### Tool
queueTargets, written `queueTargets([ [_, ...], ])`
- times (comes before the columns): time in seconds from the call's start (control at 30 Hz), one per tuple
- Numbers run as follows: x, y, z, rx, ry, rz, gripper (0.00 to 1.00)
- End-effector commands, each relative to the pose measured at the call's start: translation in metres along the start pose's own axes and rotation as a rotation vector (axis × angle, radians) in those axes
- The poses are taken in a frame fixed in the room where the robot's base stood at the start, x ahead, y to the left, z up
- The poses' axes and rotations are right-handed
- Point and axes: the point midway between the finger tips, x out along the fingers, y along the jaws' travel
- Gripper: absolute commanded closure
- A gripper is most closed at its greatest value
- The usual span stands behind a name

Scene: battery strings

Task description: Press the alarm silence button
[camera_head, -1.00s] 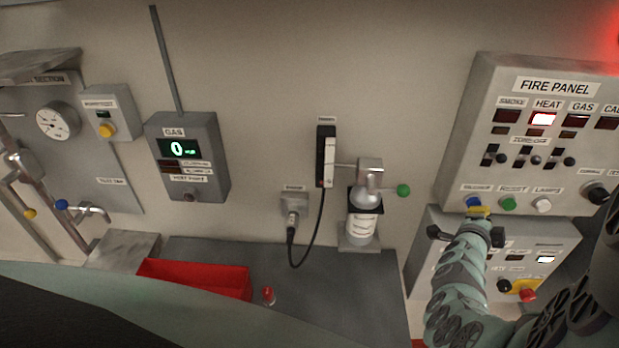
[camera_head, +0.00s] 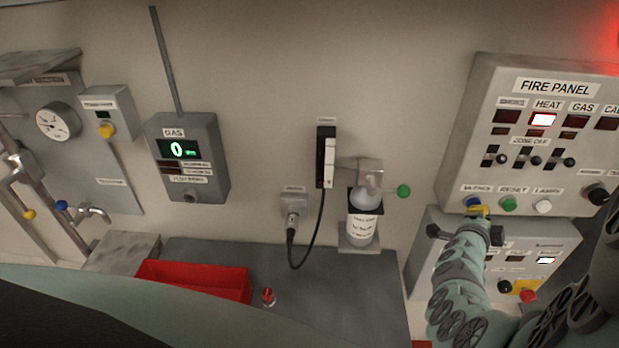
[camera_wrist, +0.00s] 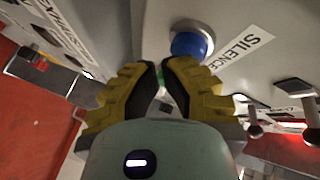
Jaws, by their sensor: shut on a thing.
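The blue alarm silence button (camera_head: 473,201) is at the lower left of the fire panel (camera_head: 457,150). In the wrist view the button (camera_wrist: 190,42) stands beside the SILENCE label (camera_wrist: 240,45). My gripper (camera_head: 480,211) is right at the button in the head view and partly covers it. In the wrist view my gripper's yellow, black-padded fingers (camera_wrist: 160,68) are drawn together, with their tips at the button's near side. The exact contact, and whether the button is pushed in, cannot be told.
A green button (camera_head: 508,203) and a white button (camera_head: 543,206) sit to the right on the same row. Toggle switches (camera_head: 534,159) are above them. A lower box (camera_head: 560,237) with a red button (camera_head: 528,296) is beneath. The HEAT lamp (camera_head: 543,119) is lit.

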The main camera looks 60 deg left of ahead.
Motion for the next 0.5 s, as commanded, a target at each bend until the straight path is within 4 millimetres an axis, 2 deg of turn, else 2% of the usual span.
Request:
queueTargets([
  [0.5, 0.0051, -0.0029, 0.003, 0.001, -0.001, 0.0, 1.0],
])
